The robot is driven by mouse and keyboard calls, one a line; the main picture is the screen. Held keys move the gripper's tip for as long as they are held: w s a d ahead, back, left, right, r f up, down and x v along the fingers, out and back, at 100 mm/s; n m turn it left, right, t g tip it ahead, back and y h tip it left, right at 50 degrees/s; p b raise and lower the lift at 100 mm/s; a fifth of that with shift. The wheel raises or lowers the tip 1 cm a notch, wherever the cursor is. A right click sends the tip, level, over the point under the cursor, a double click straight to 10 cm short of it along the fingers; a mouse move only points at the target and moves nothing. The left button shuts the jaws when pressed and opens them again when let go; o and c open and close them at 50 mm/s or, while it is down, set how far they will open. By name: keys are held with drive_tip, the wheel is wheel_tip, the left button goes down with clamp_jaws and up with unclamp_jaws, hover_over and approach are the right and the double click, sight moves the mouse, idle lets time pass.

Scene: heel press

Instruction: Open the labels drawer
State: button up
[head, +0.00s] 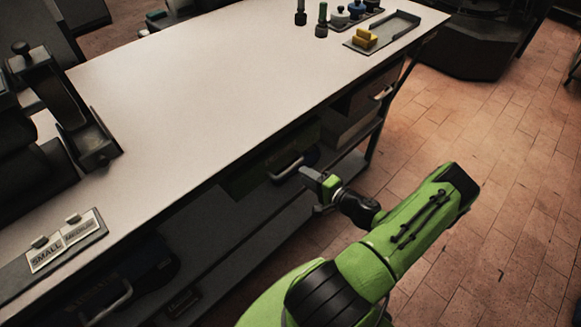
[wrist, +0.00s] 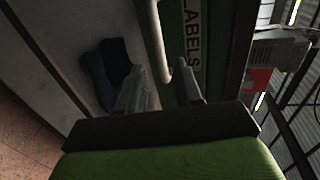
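The labels drawer (wrist: 217,50) has a dark green front with a pale "LABELS" plate (wrist: 191,32) in the wrist view. Its light bar handle (wrist: 158,45) stands out from the front. In the head view the drawer (head: 243,181) is under the bench top and looks shut, with its handle (head: 287,169) near my gripper (head: 309,186). In the wrist view my gripper (wrist: 162,92) is open, its two fingers apart, with the near end of the handle between their tips. I cannot tell whether either finger touches the handle.
The white bench top (head: 220,85) overhangs the drawers. Another drawer handle (head: 384,92) is farther right, and one (head: 108,303) is at lower left. Dark blue objects (wrist: 104,75) lie beside the drawer. The tiled floor (head: 490,190) at right is clear.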

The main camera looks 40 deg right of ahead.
sight(291, 166)
drive_tip(key=x, duration=0.7)
drive_tip(key=shift+w+b, duration=0.25)
drive_tip(key=shift+b, duration=0.05)
drive_tip(key=shift+c, duration=0.2)
clamp_jaws()
